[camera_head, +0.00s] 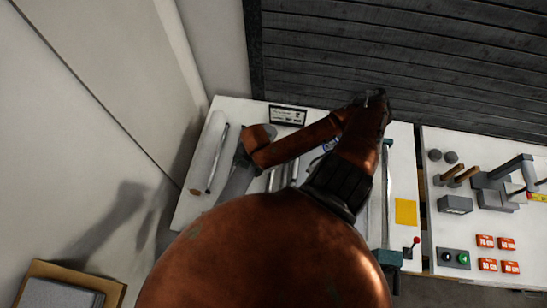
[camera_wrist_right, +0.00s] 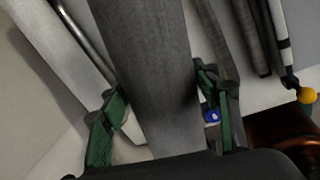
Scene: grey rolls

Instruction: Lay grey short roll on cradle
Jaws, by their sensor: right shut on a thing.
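A grey roll (camera_wrist_right: 147,70) fills the middle of the right wrist view, running from the top edge down to the gripper. My right gripper (camera_wrist_right: 158,115) is shut on it, with a green-padded finger on each side. In the head view my copper arm covers the middle of the table, and a grey length like the roll (camera_head: 238,184) shows beside its end. I cannot pick out the cradle for certain; much of the table is hidden behind my arm. My left gripper is not in view.
A long white roll (camera_head: 206,152) and a metal rod (camera_head: 217,160) lie at the white table's left end. A teal-ended bar (camera_head: 387,200) and a yellow pad (camera_head: 405,212) are at its right. A second table (camera_head: 440,222) holds blocks, tools and red labels.

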